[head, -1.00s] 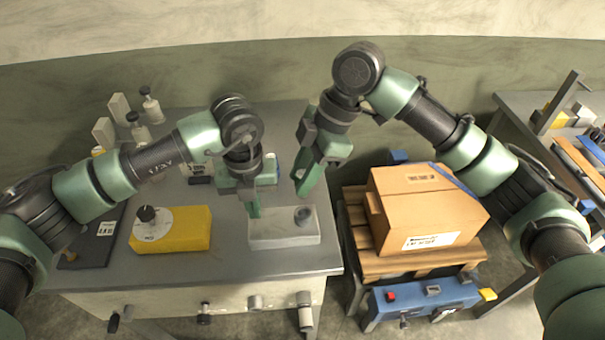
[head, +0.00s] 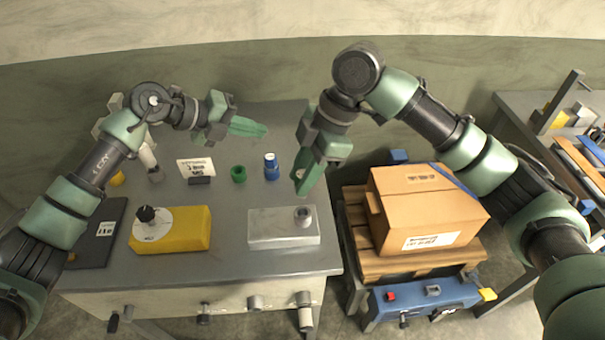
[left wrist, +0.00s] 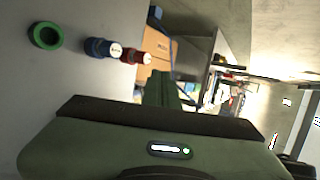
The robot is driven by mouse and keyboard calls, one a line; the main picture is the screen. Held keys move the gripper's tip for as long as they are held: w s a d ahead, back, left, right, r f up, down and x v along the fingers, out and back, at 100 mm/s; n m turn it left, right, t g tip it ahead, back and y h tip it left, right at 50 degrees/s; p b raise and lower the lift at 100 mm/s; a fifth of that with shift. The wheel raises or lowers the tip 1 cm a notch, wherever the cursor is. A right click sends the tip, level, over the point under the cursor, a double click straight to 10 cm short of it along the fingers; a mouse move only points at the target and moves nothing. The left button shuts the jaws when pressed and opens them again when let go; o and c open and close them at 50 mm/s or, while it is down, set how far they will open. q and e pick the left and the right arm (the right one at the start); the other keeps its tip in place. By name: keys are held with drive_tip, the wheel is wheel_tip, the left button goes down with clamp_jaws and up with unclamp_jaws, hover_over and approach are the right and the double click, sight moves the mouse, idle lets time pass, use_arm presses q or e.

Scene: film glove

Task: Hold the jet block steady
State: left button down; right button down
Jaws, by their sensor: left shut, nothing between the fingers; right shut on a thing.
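The pale grey block (head: 272,236), which I take for the jet block, lies flat near the bench's front edge. A short grey round fitting (head: 303,212) stands on its back right corner. My right gripper (head: 301,190) points down just above and behind that fitting. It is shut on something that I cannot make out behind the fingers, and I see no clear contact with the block. My left gripper (head: 262,130) is shut and empty, raised over the back of the bench and pointing right. Its green fingers also show in the left wrist view (left wrist: 163,90).
A green ring (head: 238,174) and a blue bottle (head: 271,168) stand behind the block; a red bottle (left wrist: 133,57) shows beside the blue one in the left wrist view. A yellow box (head: 180,232) with a black knob lies left. A carton (head: 425,210) sits on a pallet at right.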

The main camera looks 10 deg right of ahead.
use_arm(q)
drive_tip(key=w+a+r+n+t, duration=0.3)
drive_tip(key=w+a+t, duration=0.3)
drive_tip(key=a, duration=0.5)
drive_tip(key=shift+w+a+r+n+h, duration=0.35)
drive_tip(key=shift+w+r+h, duration=0.1)
drive_tip(key=shift+w, duration=0.85)
